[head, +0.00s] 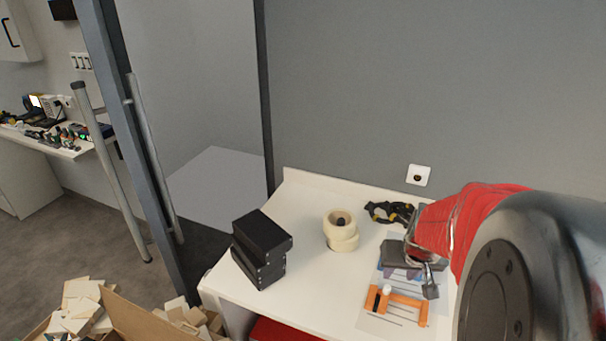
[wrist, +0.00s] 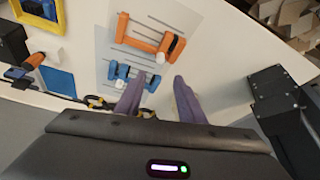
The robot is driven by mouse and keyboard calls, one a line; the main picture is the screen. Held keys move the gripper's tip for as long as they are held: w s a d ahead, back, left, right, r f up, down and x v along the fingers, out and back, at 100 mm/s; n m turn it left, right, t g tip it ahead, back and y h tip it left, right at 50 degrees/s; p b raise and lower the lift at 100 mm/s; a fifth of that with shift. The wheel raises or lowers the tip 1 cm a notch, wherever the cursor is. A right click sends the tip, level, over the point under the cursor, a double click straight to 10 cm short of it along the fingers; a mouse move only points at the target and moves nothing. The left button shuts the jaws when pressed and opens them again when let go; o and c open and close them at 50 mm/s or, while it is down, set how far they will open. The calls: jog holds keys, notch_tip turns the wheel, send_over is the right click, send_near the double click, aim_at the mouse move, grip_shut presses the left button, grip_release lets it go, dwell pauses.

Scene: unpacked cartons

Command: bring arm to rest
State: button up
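My gripper (head: 400,273) hangs over the right part of the white table (head: 305,200) in the head view, above a printed sheet. In the wrist view its two purple fingers (wrist: 159,77) stand apart with nothing between them. The orange clamp (head: 405,308) lies on the sheet just in front of the gripper; it also shows in the wrist view (wrist: 150,38). A blue clamp (wrist: 132,75) lies by the fingertips in the wrist view. In the head view my gripper and arm hide part of the sheet and table.
Stacked black boxes (head: 262,250) stand at the table's left; cream tape rolls (head: 341,230) sit mid-table. Black-and-yellow clamps (head: 388,212) lie near the back wall. A carton (head: 140,318) with wooden blocks stands on the floor. The table is bare between boxes and tape.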

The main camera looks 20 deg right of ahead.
jog(key=s+a+r+n, duration=0.2)
jog(key=a+r, duration=0.2)
jog(key=a, duration=0.4)
jog(key=s+a+r+n+t+y, duration=0.1)
jog(key=s+a+r, duration=0.1)
jog(key=a+r, duration=0.3)
jog(key=s+a+r+n+y, duration=0.1)
jog(key=a+r, duration=0.3)
jog(key=a, duration=0.7)
jog(key=shift+s+a+r+n+t, duration=0.3)
jog(key=shift+s+a+n+t, duration=0.15)
jog(key=shift+n, duration=0.35)
jog(key=shift+d, duration=0.1)
